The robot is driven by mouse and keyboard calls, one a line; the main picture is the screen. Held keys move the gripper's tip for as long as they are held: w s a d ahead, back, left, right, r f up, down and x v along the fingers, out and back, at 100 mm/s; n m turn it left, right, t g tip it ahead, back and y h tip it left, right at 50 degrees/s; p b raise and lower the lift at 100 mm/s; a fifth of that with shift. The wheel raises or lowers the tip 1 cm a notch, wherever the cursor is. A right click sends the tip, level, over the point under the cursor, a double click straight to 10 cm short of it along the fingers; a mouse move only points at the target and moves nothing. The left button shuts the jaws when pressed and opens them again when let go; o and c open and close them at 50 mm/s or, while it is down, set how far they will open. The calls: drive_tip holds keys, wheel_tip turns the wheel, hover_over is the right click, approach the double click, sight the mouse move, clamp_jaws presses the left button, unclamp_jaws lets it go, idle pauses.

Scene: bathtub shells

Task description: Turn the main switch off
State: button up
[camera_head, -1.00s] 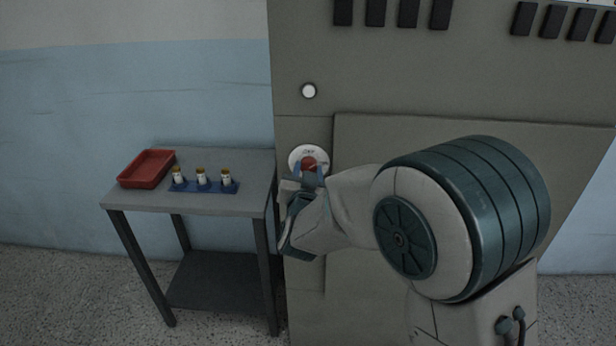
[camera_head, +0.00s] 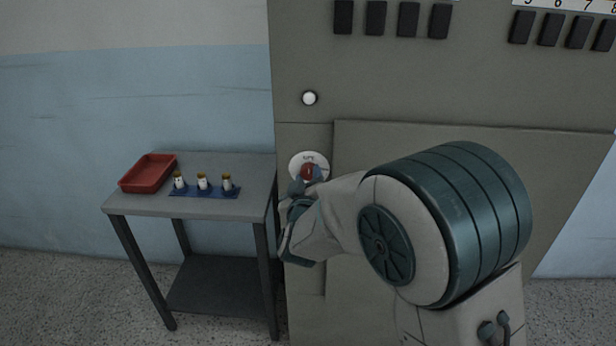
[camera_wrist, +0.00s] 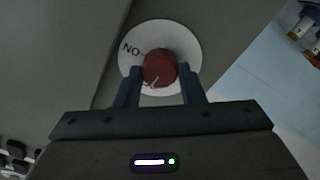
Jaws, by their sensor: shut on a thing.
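The main switch is a red knob (camera_head: 308,173) on a round white plate (camera_head: 297,161) on the front of a grey cabinet. In the wrist view the red knob (camera_wrist: 159,68) has a pale pointer mark near its lower edge, and the plate (camera_wrist: 186,42) shows lettering that reads "NO" at the left. My gripper (camera_head: 306,181) is at the plate, with its two blue fingers (camera_wrist: 160,84) on either side of the knob, shut on it. The rest of the lettering is hidden or too small to read.
A white round lamp (camera_head: 309,98) sits above the switch. Black breakers (camera_head: 408,19) line the cabinet's top. Left of the cabinet, a grey table (camera_head: 140,204) holds a red tray (camera_head: 148,173) and a blue rack (camera_head: 204,192) with small bottles. My arm covers much of the cabinet's lower front.

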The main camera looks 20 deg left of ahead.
drive_tip(key=shift+f+n, duration=0.1)
drive_tip(key=shift+n, duration=0.4)
drive_tip(key=o, duration=1)
drive_tip(key=shift+s, duration=0.15)
drive_tip(key=b+v, duration=0.1)
drive_tip(key=v, duration=1.2)
drive_tip(key=shift+s+d, duration=0.15)
drive_tip(key=shift+s, duration=0.1)
